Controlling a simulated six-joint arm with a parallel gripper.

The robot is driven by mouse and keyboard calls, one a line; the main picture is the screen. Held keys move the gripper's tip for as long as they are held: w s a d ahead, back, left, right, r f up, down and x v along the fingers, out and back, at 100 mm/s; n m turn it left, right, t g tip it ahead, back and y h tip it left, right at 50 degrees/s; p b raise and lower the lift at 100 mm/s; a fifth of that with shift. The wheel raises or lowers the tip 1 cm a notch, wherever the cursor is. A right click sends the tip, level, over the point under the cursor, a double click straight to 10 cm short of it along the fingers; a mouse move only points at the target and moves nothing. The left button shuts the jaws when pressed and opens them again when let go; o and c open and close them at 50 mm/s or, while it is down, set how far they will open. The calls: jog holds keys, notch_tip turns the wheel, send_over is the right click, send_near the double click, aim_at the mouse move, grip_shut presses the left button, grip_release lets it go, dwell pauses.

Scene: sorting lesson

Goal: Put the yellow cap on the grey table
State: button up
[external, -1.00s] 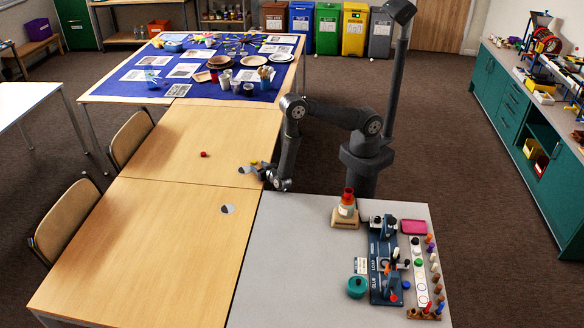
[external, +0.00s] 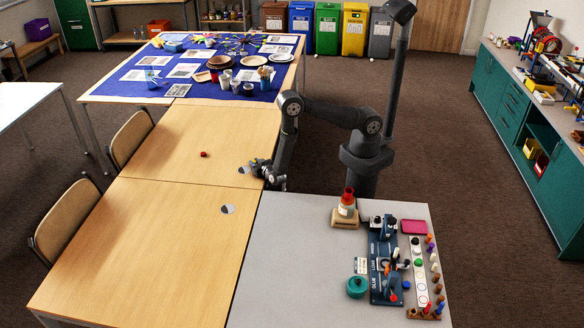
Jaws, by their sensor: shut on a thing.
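The small yellow cap (external: 253,161) shows at the tip of my gripper (external: 256,165), over the right edge of the wooden table. My gripper is shut on it; the fingers are tiny here and the arm hides part of them. I cannot tell whether the cap touches the wood. The grey table (external: 290,265) stands at the front right, nearer the camera than my gripper, and its left half is bare.
A two-tone grey disc (external: 243,170) lies just left of my gripper and another (external: 228,209) nearer the camera. A red piece (external: 203,154) lies farther left. A bottle on a stand (external: 347,207) and a blue fixture (external: 384,262) occupy the grey table's right half.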

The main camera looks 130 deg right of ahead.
jog(key=shift+r, duration=0.1)
grip_shut()
jog(key=s+a, duration=1.3)
jog(key=w+a+r+n+t+y, duration=0.2)
jog(key=w+r+n+t, duration=0.4)
jog(key=w, duration=0.5)
jog(key=w+a+r+n+t+y, duration=0.15)
jog(key=w+r+t, duration=0.35)
jog(key=w+r, duration=0.5)
jog(key=w+a+f+n+t+y, duration=0.1)
jog(key=a+n+y, duration=0.4)
jog(key=a, duration=0.5)
jog(key=w+a+f+n+t+y, duration=0.2)
jog(key=a+f+n+t+y, duration=0.1)
jog(key=a+y, duration=0.4)
jog(key=a+n+t, duration=0.1)
jog(key=a+n, duration=0.1)
jog(key=a, duration=0.1)
jog(key=shift+f+y, duration=0.25)
jog(key=shift+y, duration=0.1)
jog(key=shift+d+n, duration=0.1)
jog(key=shift+n, duration=0.15)
